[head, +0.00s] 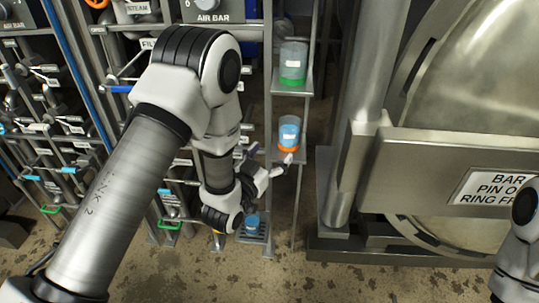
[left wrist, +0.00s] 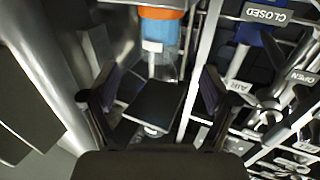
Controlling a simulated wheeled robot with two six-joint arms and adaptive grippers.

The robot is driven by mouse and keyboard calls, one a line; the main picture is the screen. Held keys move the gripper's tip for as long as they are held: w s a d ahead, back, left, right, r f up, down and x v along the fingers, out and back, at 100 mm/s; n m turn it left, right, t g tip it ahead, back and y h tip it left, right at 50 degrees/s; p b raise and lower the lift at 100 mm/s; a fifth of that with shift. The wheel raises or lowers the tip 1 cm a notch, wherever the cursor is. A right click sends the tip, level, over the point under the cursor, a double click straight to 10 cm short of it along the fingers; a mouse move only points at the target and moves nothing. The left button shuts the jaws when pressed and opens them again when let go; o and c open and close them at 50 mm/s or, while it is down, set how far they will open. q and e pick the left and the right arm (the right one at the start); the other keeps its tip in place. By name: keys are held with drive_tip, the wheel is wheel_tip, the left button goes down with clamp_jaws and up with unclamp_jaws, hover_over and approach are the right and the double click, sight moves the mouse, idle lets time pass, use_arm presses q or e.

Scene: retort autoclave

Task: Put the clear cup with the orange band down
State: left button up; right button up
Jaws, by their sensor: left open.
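The clear cup with the orange band (head: 289,134) holds blue liquid and has a white label. In the head view it stands upright on the middle small shelf (head: 300,157), orange band low. In the left wrist view the cup (left wrist: 160,35) appears upside down, beyond and between the fingers. My left gripper (head: 270,162) is open, its fingers close to the cup at the shelf's left edge; I cannot tell whether one touches it. It also shows in the left wrist view (left wrist: 155,92) with nothing gripped. My right gripper is out of view; only part of that arm shows.
A clear cup with a green band (head: 293,64) stands on the shelf above. A small blue container (head: 252,221) sits on a low stand. A pipe rack with valves (head: 60,125) lies left, and the large round autoclave door (head: 480,70) is right.

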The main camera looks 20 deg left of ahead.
use_arm(q)
drive_tip(key=s+a+f+g+y, duration=0.1)
drive_tip(key=s+f+g, duration=0.2)
drive_tip(key=s+f, duration=0.35)
drive_tip(key=s+a+f+g, duration=0.1)
drive_tip(key=s+f+g, duration=0.25)
drive_tip(key=f, duration=0.55)
drive_tip(key=s+f+g, duration=0.6)
drive_tip(key=s, duration=0.6)
drive_tip(key=s+a+f+n+g, duration=0.1)
drive_tip(key=s+f+g, duration=0.4)
drive_tip(key=s, duration=0.7)
drive_tip(key=shift+s+f+n+g+y, duration=0.3)
drive_tip(key=shift+s+f+g, duration=0.05)
drive_tip(key=shift+f, duration=0.55)
drive_tip(key=shift+a, duration=0.1)
